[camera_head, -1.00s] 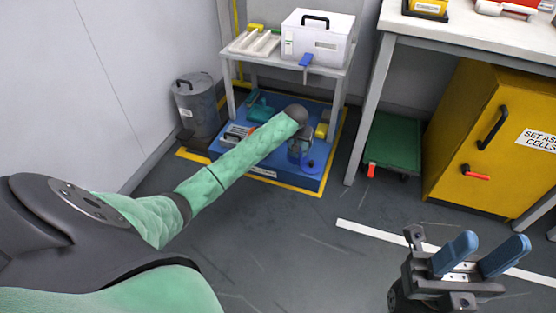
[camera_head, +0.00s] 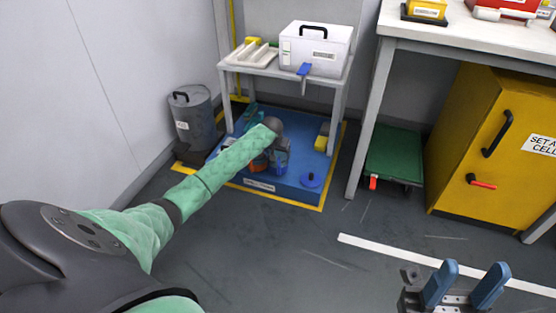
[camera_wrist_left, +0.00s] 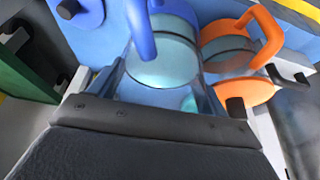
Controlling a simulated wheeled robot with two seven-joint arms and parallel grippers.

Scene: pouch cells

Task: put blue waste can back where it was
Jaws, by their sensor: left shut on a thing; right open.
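The blue waste can (camera_head: 282,154) is mostly hidden behind my left wrist, above or on the blue platform (camera_head: 290,192) under the small table. In the left wrist view, its blue handle (camera_wrist_left: 140,28) and pale round top (camera_wrist_left: 165,65) are close between the fingers. My left gripper (camera_wrist_left: 163,88) is shut on the can. An orange can (camera_wrist_left: 232,50) with a raised handle is right beside it. I cannot tell whether the blue can's base touches the platform. My right gripper (camera_head: 466,284) is open and empty at the lower right.
A blue disc (camera_head: 310,180) lies near the platform's front right. A grey bin (camera_head: 192,120) stands left. The small table (camera_head: 255,62) carries a white box (camera_head: 316,48). A green cart (camera_head: 394,150) and yellow cabinet (camera_head: 480,140) stand right. The front floor is clear.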

